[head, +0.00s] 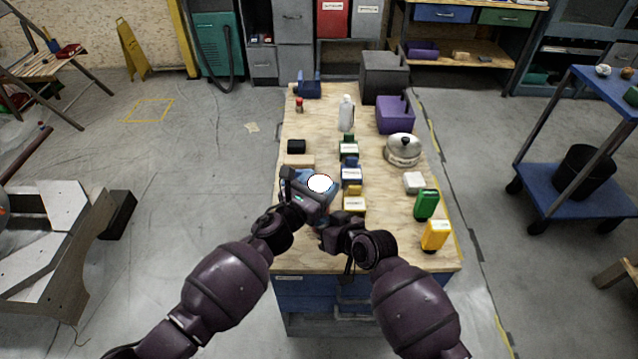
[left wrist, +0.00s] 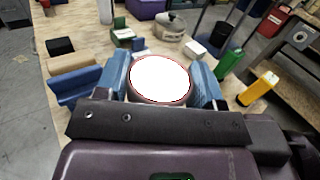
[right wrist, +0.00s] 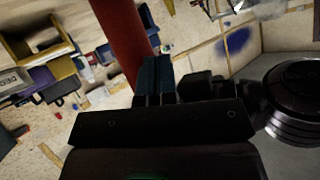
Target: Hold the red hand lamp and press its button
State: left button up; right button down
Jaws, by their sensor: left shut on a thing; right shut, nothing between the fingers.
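The red hand lamp shows its round, evenly bright white face with a thin red rim (left wrist: 160,79) in the left wrist view. My left gripper (head: 318,190) is shut on it, a blue finger on each side, and holds it above the near half of the workbench (head: 300,255). The bright face also shows in the head view (head: 320,183). In the right wrist view the lamp's red cylindrical body (right wrist: 122,40) slants past the fingertips. My right gripper (right wrist: 155,78) is shut and empty, close beside the red body; contact cannot be told. The button is not visible.
A green lamp (head: 426,204) and a yellow lamp (head: 435,235) stand at the bench's right edge. A white block (head: 414,182), lidded pot (head: 403,150), purple bin (head: 395,115) and white bottle (head: 346,114) stand farther back. Several labelled holders line the middle, including a yellow one (head: 354,203).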

pick_arm(q)
jog(key=shift+a, duration=0.1)
pick_arm(e)
jog(key=s, duration=0.6)
jog(key=shift+d, duration=0.2)
dwell(0.4)
pick_arm(q)
jog(key=o, duration=1.1)
